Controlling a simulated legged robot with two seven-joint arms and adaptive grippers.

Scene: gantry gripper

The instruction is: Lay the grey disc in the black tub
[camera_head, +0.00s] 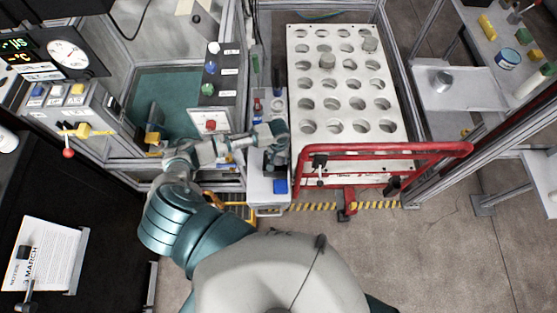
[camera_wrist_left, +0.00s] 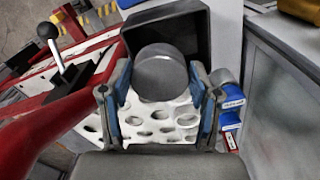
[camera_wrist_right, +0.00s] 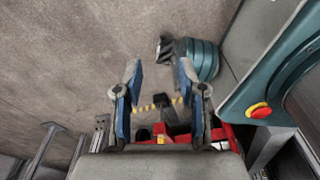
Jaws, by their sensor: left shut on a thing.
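My left gripper (camera_wrist_left: 160,82) is shut on the grey disc (camera_wrist_left: 160,72), a round, dull-metal piece held between its blue-padded fingertips. The black tub (camera_wrist_left: 196,28), a square open-topped box, shows right behind the disc in the left wrist view. The disc overlaps its opening there; I cannot tell whether it touches the tub. In the head view my left gripper (camera_head: 276,157) is over the narrow light bench, and the disc is hidden. My right gripper (camera_wrist_right: 160,90) is open and empty above the floor, seen only in the right wrist view.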

